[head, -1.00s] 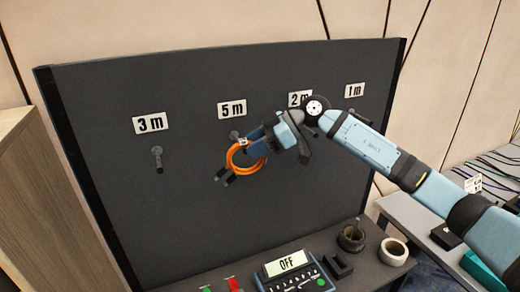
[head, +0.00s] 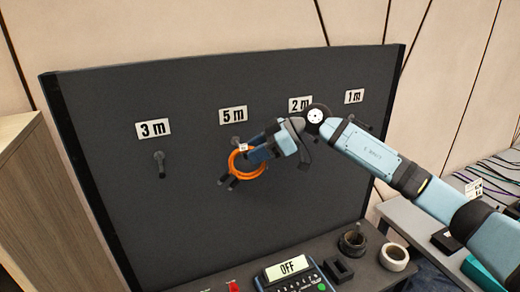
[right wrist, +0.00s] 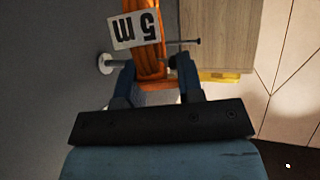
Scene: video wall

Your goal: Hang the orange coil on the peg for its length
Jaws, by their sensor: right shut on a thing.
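The orange coil (head: 236,172) is a ring with a small white tag; in the right wrist view the coil (right wrist: 151,58) carries a tag reading "5 m", upside down. My right gripper (right wrist: 156,72) is shut on the coil, its fingers on either side. In the head view the right gripper (head: 231,183) is in front of the board, just below the "5 m" label (head: 233,116). The 5 m peg (head: 236,141) shows just above and left of the coil. Whether the peg passes through the ring I cannot tell. My left gripper is out of view.
The dark board (head: 110,210) also has the 3 m peg (head: 159,164) at left, with "2 m" (head: 300,104) and "1 m" (head: 354,96) labels at right. Below, a ledge holds a device reading "OFF" (head: 287,268) and rolls of tape (head: 394,257). A wooden cabinet (head: 30,210) stands left.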

